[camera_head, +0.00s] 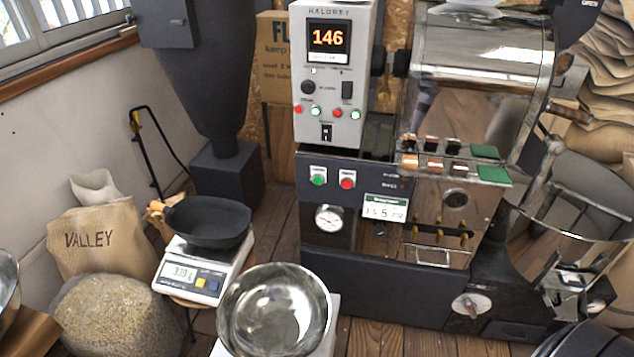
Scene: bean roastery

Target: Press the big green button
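The big green button (318,180) sits on the dark front panel of the roaster (335,240), under a small white label. A red button (347,183) of similar size is just to its right. Smaller green and red buttons are on the light grey control box (333,75) above, which has a display reading 146. Nothing covers the big green button. Neither of my grippers can be made out in the head view.
A scale (205,268) with a dark pan (207,221) and a shiny metal bowl (277,310) stand in front of the roaster at lower left. A burlap sack (95,238) is further left. The cooling tray (580,205) juts out at right.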

